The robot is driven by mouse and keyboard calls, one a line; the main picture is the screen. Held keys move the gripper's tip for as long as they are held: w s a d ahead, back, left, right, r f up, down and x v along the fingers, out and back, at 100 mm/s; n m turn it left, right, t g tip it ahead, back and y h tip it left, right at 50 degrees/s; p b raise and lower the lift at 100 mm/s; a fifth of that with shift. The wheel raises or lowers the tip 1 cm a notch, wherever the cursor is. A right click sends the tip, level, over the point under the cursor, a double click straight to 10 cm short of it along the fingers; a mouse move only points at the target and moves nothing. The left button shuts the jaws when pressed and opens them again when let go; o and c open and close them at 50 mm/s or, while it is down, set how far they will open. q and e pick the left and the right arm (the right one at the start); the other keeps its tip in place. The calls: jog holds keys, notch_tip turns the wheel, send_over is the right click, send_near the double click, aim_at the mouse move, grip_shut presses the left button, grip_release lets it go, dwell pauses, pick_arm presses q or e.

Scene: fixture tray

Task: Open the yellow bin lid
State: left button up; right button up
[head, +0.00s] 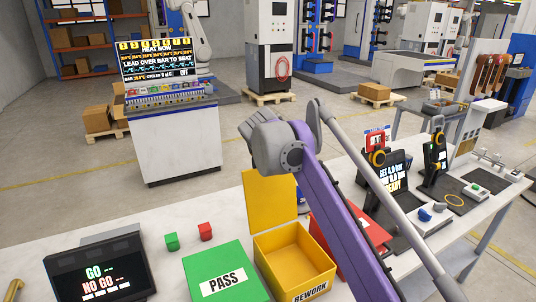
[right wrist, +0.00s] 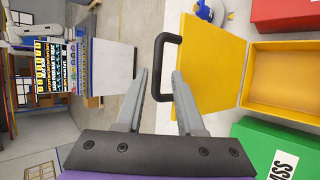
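The yellow bin (head: 296,258), marked REWORK, stands on the white table, and its empty inside shows. Its yellow lid (head: 268,203) stands raised, roughly upright, at the bin's back edge. In the right wrist view the lid (right wrist: 207,70) carries a black U-shaped handle (right wrist: 158,68) on its free edge. My right gripper (right wrist: 160,76) is open, with its two grey fingers apart on either side of the handle's bar; I cannot tell whether either touches it. In the head view my wrist is above the lid and hides the fingers. My left gripper is not in view.
A green bin (head: 222,272) with a closed PASS lid stands left of the yellow bin, and a red bin (head: 350,230) stands right. A green cube (head: 171,241) and a red cube (head: 206,232) lie behind the green bin. A display (head: 100,268) stands at front left.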

jog(key=v, duration=0.6)
jog(key=shift+s+r, duration=0.2)
jog(key=shift+r, duration=0.05)
jog(key=s+d+f+m+g, duration=0.1)
jog(key=s+d+f+m, duration=0.3)
jog(key=s+f, duration=0.7)
jog(key=s+d+f+m+g, duration=0.2)
jog(key=s+d+f+m, duration=0.3)
jog(key=s+f+m, duration=0.4)
jog(key=s+d+f+m+g+y, duration=0.1)
jog(key=s+d+f+m, duration=0.3)
jog(key=s+f, duration=1)
jog(key=s+m, duration=0.1)
jog(key=m, duration=0.2)
jog(key=shift+s+d+f+g, duration=0.25)
jog(key=shift+s+d+g, duration=0.05)
jog(key=shift+s+d, duration=0.1)
